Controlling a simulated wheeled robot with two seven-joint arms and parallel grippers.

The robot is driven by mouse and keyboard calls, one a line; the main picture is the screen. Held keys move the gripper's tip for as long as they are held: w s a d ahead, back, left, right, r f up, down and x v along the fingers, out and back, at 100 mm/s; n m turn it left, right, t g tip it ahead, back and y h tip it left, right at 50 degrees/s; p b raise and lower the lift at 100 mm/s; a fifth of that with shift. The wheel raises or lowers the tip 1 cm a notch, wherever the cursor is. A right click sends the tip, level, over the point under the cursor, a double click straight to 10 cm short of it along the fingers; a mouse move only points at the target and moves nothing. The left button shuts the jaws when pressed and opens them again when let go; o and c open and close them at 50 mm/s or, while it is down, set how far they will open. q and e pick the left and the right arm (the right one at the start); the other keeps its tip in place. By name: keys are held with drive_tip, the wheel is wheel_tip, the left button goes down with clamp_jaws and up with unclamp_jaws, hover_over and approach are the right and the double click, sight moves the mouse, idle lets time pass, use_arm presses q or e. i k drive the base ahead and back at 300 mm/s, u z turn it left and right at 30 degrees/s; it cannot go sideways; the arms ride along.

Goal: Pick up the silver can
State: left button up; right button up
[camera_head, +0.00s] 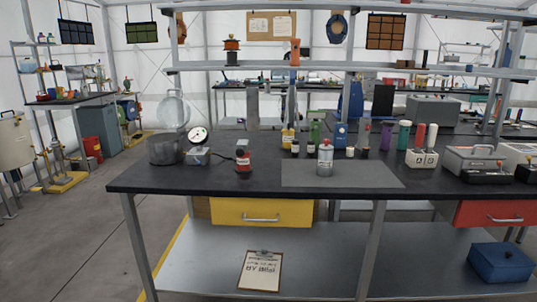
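A silver can (325,160) with a reddish top stands upright on a grey mat (370,176) on the black workbench. It is near the middle of the view and nothing touches it. Neither of my grippers shows in the head view.
The black workbench (150,180) holds a red and black item (243,160) and a dark pot (165,149) to the left. Several bottles stand behind the can. A grey toolbox (475,160) is at the right. The mat's right part is clear. A shelf rail (350,68) crosses above.

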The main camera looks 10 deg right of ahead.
sight(324, 162)
drive_tip(key=u, duration=0.15)
drive_tip(key=i, duration=0.85)
drive_tip(key=z, duration=0.3)
